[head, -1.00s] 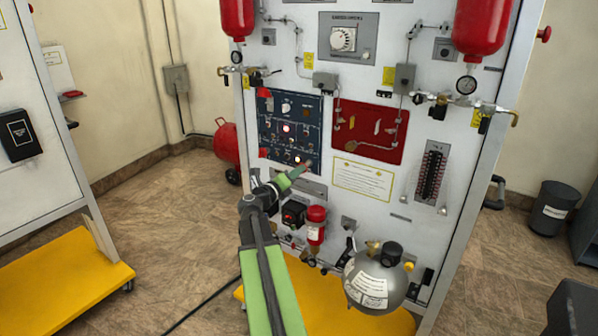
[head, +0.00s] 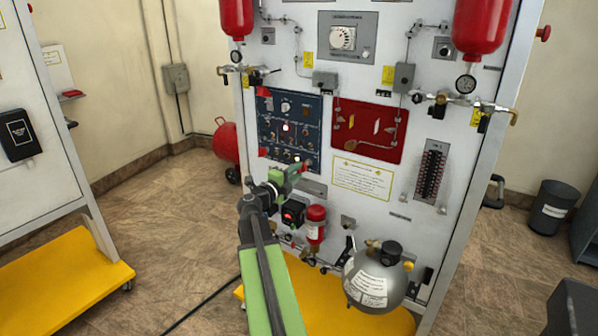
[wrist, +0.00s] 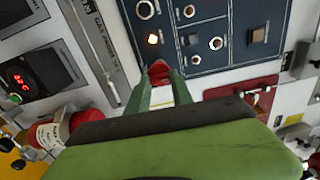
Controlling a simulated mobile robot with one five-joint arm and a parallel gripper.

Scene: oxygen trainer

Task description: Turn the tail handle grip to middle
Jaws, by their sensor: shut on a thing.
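My gripper (wrist: 161,82) shows in the wrist view with its two green fingers closed on a small red grip (wrist: 159,68). This looks like the tail handle grip; most of it is hidden between the fingertips, and I cannot tell its exact angle. It sits at the edge of the dark blue switch panel (wrist: 215,58). In the head view my gripper (head: 297,169) is at the lower right corner of the blue panel (head: 312,130), and a bit of red shows at its tip.
A red panel (head: 345,125) lies right of the blue one. Below my gripper are a black box with a red display (head: 293,211), a red-capped cylinder (head: 316,223) and a grey round tank (head: 372,278). The floor left of the stand is open.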

